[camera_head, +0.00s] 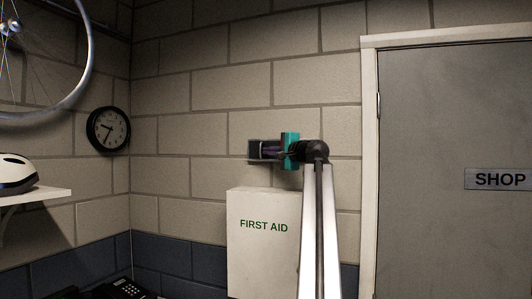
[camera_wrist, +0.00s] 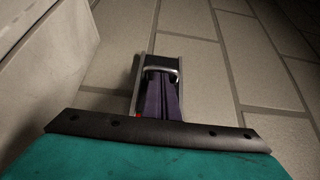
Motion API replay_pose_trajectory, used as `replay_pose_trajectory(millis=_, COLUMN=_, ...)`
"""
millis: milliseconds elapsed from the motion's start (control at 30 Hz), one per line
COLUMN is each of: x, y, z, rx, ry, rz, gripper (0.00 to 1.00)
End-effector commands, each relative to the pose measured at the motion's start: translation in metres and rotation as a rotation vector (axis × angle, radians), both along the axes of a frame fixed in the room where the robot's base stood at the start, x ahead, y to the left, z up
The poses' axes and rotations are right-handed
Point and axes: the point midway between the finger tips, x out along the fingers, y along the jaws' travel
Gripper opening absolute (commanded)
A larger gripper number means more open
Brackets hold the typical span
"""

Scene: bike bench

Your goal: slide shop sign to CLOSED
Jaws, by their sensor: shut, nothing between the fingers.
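A small grey-framed dark fitting (camera_head: 255,149) is on the brick wall above the first aid box in the head view. It also shows in the wrist view, with a grey rim and a silver bar-like handle (camera_wrist: 161,70) across its dark face. I can read no lettering on it, apart from a small red spot at its lower left edge. My gripper (camera_head: 273,152), with a teal body, reaches it from the right. In the wrist view its dark purple fingers (camera_wrist: 160,84) are together and empty, their tips close to the bar. I cannot tell whether they touch it.
A white first aid box (camera_head: 263,240) is just below my gripper. A grey door (camera_head: 440,110) with a SHOP plate (camera_head: 500,179) is on the right. A clock (camera_head: 108,130), a shelf (camera_head: 45,194) with a helmet (camera_head: 15,173) and a bicycle wheel (camera_head: 88,60) are on the left.

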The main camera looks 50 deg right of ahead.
Motion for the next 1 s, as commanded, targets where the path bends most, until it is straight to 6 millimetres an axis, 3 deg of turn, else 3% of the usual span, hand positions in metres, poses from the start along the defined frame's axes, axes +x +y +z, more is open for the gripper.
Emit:
replay_pose_trajectory(millis=333, x=-0.023, y=-0.016, z=0.000, rx=-0.001, ry=-0.001, rz=0.003, gripper=0.00)
replay_pose_trajectory(millis=700, x=-0.080, y=0.005, z=-0.003, rx=-0.001, ry=-0.001, rz=0.006, gripper=0.00)
replay_pose_trajectory(millis=1000, x=-0.110, y=0.015, z=-0.002, rx=-0.001, ry=0.000, rz=0.010, gripper=0.00)
